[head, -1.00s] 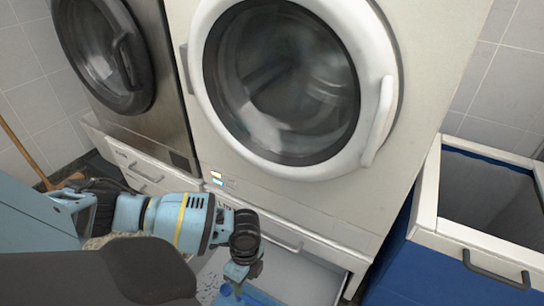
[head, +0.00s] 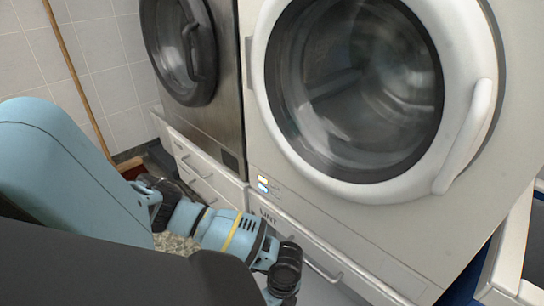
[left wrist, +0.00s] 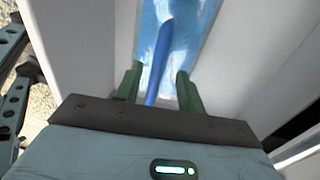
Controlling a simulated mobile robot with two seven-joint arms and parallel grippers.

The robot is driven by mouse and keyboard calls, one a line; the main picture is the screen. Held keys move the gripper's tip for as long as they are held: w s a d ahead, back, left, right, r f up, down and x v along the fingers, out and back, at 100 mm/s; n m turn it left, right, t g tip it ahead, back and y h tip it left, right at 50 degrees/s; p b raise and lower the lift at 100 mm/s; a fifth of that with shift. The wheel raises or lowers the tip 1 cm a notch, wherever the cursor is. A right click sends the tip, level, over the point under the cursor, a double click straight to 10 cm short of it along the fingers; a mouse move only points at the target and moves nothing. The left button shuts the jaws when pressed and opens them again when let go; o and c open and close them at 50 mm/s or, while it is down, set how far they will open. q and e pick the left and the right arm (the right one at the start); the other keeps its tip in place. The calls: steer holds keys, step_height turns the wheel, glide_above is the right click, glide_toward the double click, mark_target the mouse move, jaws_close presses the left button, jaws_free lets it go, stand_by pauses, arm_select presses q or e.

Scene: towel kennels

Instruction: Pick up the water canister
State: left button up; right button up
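The water canister (left wrist: 187,32) is translucent light blue and shows in the left wrist view, between white drawer walls. Its darker blue handle (left wrist: 163,45) runs toward my left gripper (left wrist: 160,69). The two green fingers are apart, with the handle between them in the picture, nearer the left finger. I cannot tell whether they touch it. In the head view my left arm reaches down at the lower left, and its gripper is cut off by the bottom edge. The canister does not show there. My right gripper is not in view.
A white-framed washing machine (head: 478,195) stands ahead, above a drawer front (head: 300,250). A steel machine (head: 228,100) stands to its left. A wooden stick (head: 75,70) leans on the tiled wall.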

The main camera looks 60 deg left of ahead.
arm_select(q)
steer(key=f+b, duration=0.1)
steer(key=f, duration=0.1)
steer(key=s+f+b, duration=0.1)
steer(key=f+b, duration=0.1)
steer(key=f, duration=0.1)
steer(key=shift+s, duration=0.1)
steer(key=shift+c, duration=0.6)
jaws_close()
steer(key=shift+r, duration=0.1)
stand_by(0.6)
